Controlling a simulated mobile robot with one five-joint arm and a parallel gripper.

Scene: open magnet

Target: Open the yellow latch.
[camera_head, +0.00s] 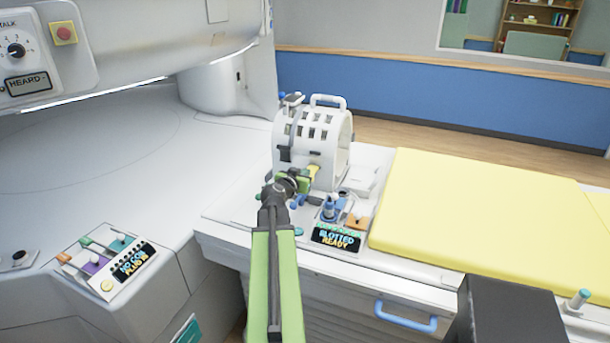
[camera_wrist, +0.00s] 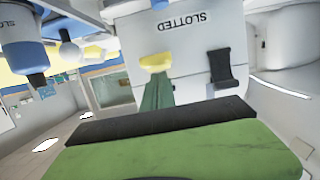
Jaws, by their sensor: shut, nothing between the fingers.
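The yellow latch (camera_head: 313,169) is on the lower front of a white slotted coil housing (camera_head: 335,125) on the table. In the wrist view the latch (camera_wrist: 156,62) is a small yellow piece on a white face labelled SLOTTED. My gripper (camera_head: 303,181) is close in front of the latch in the head view. In the wrist view the narrow green tip of my gripper (camera_wrist: 157,93) lies just below the latch, and its end overlaps or touches it; I cannot tell which. The gripper is shut and holds nothing. My arm hides part of the housing's lower left.
A black latch (camera_wrist: 222,68) sits right of the yellow one in the wrist view. A display reading SLOTTED READY (camera_head: 337,236) and blue connectors (camera_head: 329,207) stand close right of my arm. A yellow mattress (camera_head: 470,210) lies to the right. The table at left (camera_head: 110,150) is bare.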

